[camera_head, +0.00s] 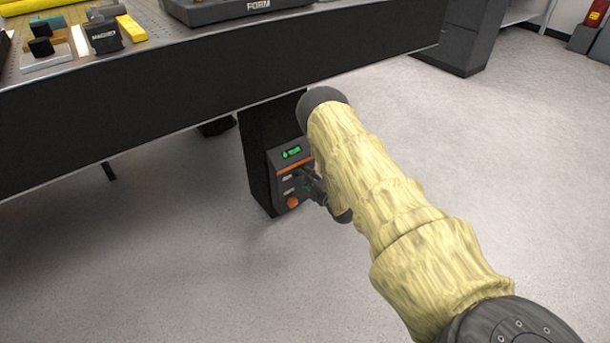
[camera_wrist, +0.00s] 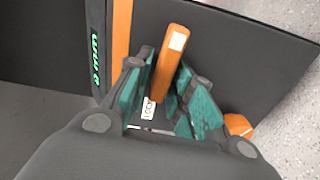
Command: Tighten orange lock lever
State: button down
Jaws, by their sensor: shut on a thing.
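The orange lock lever (camera_wrist: 170,60) shows in the wrist view as an orange bar with a white square near its end. My gripper (camera_wrist: 160,82) has its teal-padded fingers on either side of the lever, shut on it. A small white LOCK label (camera_wrist: 149,108) shows between the fingers. In the head view, my gripper (camera_head: 315,188) is at the right side of the control panel (camera_head: 285,172) on the dark table leg. My arm and gripper hide the lever there.
The panel has a green display (camera_head: 292,152), an orange stripe (camera_wrist: 121,35) and an orange knob (camera_head: 293,203); the knob also shows in the wrist view (camera_wrist: 238,126). The black table edge (camera_head: 200,112) runs above my gripper. The floor around the leg is clear.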

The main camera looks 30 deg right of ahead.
jog(key=shift+n, duration=0.3)
jog(key=c, duration=1.4)
grip_release()
jog(key=shift+f, duration=0.1)
jog(key=shift+c, duration=0.2)
jog(key=shift+s, duration=0.1)
jog(key=s+d, duration=0.1)
jog(key=s, duration=1)
jog(key=shift+s, duration=0.4)
